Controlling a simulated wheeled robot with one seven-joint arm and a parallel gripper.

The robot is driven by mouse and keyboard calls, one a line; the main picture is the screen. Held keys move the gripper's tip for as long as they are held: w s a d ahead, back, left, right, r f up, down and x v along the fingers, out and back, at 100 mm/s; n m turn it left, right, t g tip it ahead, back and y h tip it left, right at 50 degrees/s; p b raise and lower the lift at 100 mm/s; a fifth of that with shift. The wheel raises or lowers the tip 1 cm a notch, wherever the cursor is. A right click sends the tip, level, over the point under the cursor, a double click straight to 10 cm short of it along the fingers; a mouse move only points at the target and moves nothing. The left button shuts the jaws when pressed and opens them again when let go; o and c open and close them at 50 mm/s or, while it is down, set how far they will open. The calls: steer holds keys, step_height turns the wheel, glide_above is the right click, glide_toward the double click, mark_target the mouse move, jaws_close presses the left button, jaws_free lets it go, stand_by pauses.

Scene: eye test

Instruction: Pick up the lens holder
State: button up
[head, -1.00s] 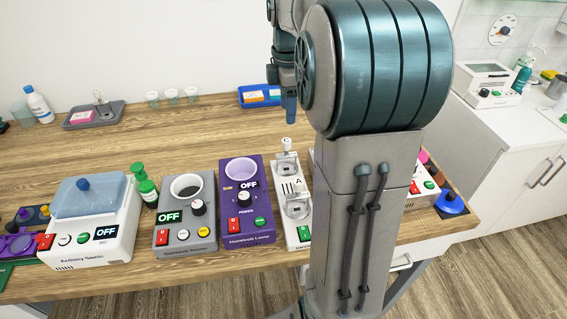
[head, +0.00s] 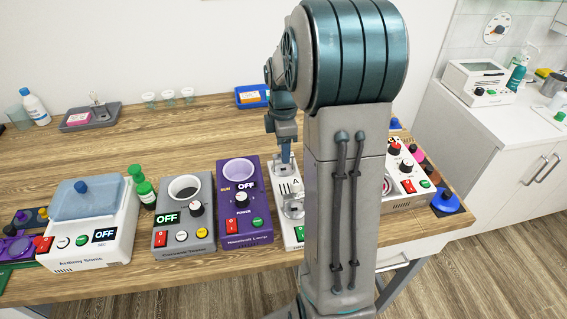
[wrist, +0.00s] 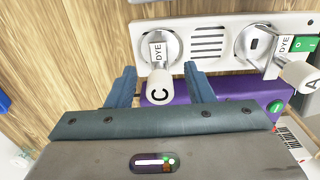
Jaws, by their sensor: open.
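No part is marked as a lens holder, so I cannot tell for sure which it is. My gripper (head: 286,158) points down over the far end of a long white unit (head: 291,189). In the wrist view my gripper (wrist: 160,72) is open, its two blue fingers apart. A white knobbed piece marked C (wrist: 159,88), with a DYE label, shows between the fingers. It sits over a round metal seat of the white unit (wrist: 208,20). Whether the fingers touch it is unclear. A similar piece marked A (wrist: 300,73) is at the second seat, to the right.
A purple lamp box (head: 237,175) stands close left of the white unit. Further left are a grey box (head: 182,240), a green bottle (head: 143,188) and a white box with a blue lid (head: 85,198). The table's back middle (head: 190,130) is clear.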

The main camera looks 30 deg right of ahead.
jaws_close()
